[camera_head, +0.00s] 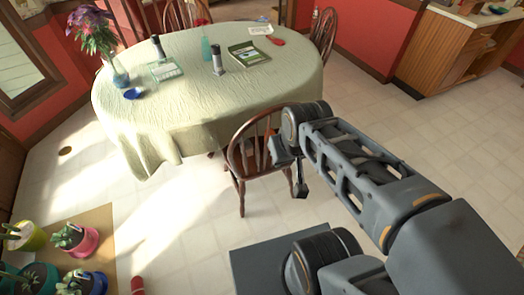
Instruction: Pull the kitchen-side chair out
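A round-backed wooden chair (240,159) stands at the near side of the dining table (208,100), its seat partly hidden by its back and my arm. A second wooden chair (325,36) stands at the table's far right, on the side of the wooden kitchen counter (447,52). A third wooden chair (176,15) is behind the table. My gripper (299,188) hangs just right of the near chair in the picture and overlaps its right edge. I cannot tell whether it touches the chair. Its fingers are small and dark, so their opening is unclear.
Potted plants (68,236) stand on a brown mat at lower left, with a red object (137,285) beside it. A vase of flowers (118,72), bottles and books are on the table. Open tiled floor (190,215) lies in front of the near chair and right of the table.

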